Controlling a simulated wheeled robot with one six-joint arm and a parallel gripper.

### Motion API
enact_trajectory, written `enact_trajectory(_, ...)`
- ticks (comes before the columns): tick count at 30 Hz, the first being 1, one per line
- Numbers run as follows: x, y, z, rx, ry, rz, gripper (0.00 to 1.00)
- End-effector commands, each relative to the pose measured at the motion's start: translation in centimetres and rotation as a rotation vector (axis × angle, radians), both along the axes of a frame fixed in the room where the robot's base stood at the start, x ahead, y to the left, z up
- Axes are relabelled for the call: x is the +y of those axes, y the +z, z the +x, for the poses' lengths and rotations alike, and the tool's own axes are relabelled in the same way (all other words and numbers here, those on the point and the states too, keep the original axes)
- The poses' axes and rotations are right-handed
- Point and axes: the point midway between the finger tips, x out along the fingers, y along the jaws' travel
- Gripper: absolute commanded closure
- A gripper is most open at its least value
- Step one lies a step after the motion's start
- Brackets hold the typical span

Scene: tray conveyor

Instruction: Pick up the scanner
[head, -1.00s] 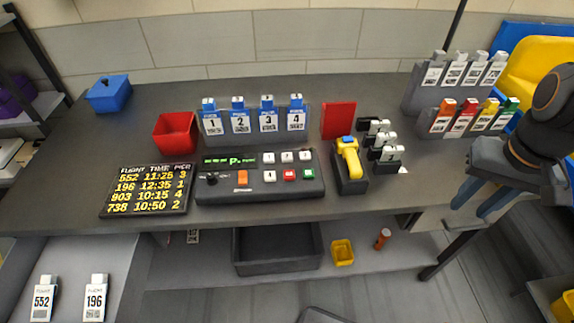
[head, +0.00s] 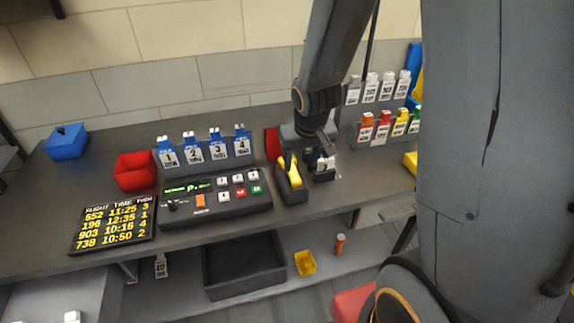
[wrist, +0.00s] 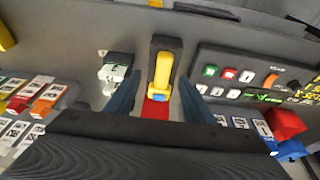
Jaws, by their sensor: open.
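The yellow scanner (head: 291,172) stands in its black holder (head: 294,196) on the counter, right of the button console. It also shows in the wrist view (wrist: 164,70), upright in the picture, with a blue part at its lower end. My gripper (wrist: 160,78) is open. In the wrist view its two dark blue fingers lie on either side of the scanner, with gaps showing, and it holds nothing. In the head view my gripper (head: 308,146) is just behind and above the scanner, its fingers partly hidden. I cannot tell the exact height between them.
The console (head: 215,200) and the blue numbered tags (head: 205,150) are to the left. A red panel (head: 272,143) is behind the scanner.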

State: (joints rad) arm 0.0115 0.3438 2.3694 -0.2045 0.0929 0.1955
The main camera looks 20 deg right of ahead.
Motion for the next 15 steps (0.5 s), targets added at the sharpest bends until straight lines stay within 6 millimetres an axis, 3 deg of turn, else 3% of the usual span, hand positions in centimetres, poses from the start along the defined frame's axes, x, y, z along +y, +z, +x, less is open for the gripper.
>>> enact_trajectory(6,0.5,-0.6,2.8,-0.052,0.008,0.017,0.52)
enact_trajectory(15,0.6,-2.9,3.8,-0.055,0.003,0.020,0.52)
